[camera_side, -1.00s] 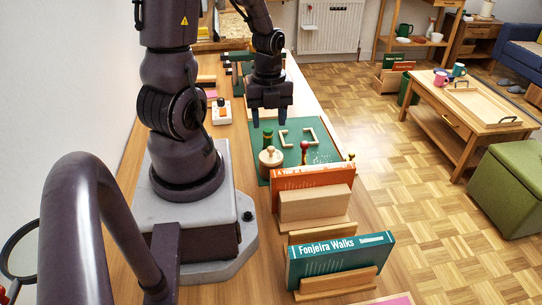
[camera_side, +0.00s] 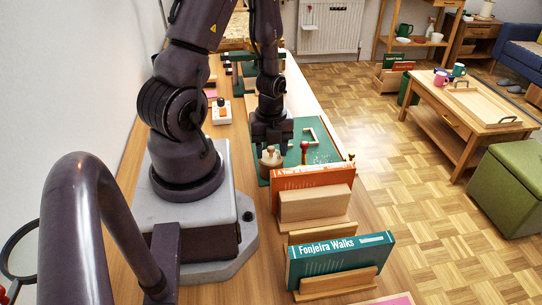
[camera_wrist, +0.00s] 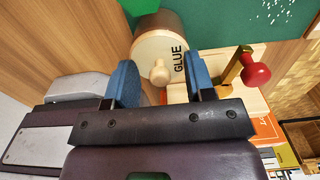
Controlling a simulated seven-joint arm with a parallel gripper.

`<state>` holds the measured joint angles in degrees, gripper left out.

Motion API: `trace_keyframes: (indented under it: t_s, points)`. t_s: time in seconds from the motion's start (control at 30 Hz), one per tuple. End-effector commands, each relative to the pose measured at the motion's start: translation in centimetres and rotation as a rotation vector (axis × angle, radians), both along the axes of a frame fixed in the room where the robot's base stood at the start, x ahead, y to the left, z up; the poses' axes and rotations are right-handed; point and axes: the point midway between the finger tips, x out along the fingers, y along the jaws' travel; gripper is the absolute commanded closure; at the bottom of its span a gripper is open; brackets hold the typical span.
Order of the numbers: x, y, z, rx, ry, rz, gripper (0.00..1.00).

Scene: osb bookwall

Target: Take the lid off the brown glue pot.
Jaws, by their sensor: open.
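The pot also shows in the side view (camera_side: 270,160), partly behind my gripper. My gripper (camera_side: 271,148) points down just over the pot. In the wrist view my gripper (camera_wrist: 161,75) is open, with one blue finger on each side of the lid and knob. I cannot tell whether the fingers touch the lid.
A red-knobbed item (camera_wrist: 256,74) stands close to the right finger; its red top shows in the side view (camera_side: 304,147). An orange book (camera_side: 312,177) and a green book (camera_side: 340,257) stand nearer the camera. The green mat (camera_side: 325,153) has free room to the right.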

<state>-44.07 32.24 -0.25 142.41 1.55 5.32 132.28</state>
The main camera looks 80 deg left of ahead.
Motion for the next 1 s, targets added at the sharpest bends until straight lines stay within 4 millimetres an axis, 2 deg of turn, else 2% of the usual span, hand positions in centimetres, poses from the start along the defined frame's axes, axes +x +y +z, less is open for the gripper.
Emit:
trace_keyframes:
  t_s: [0.17, 0.37, 0.77, 1.0]
  points:
    - [0.0, 0.0, 0.0, 0.000, 0.000, 0.000, 0.53]
    - [0.0, 0.0, 0.0, 0.000, 0.000, 0.000, 0.99]
    - [0.0, 0.0, 0.1, 0.000, -0.001, -0.001, 1.00]
    - [0.1, 0.0, 1.7, 0.001, -0.004, -0.002, 1.00]
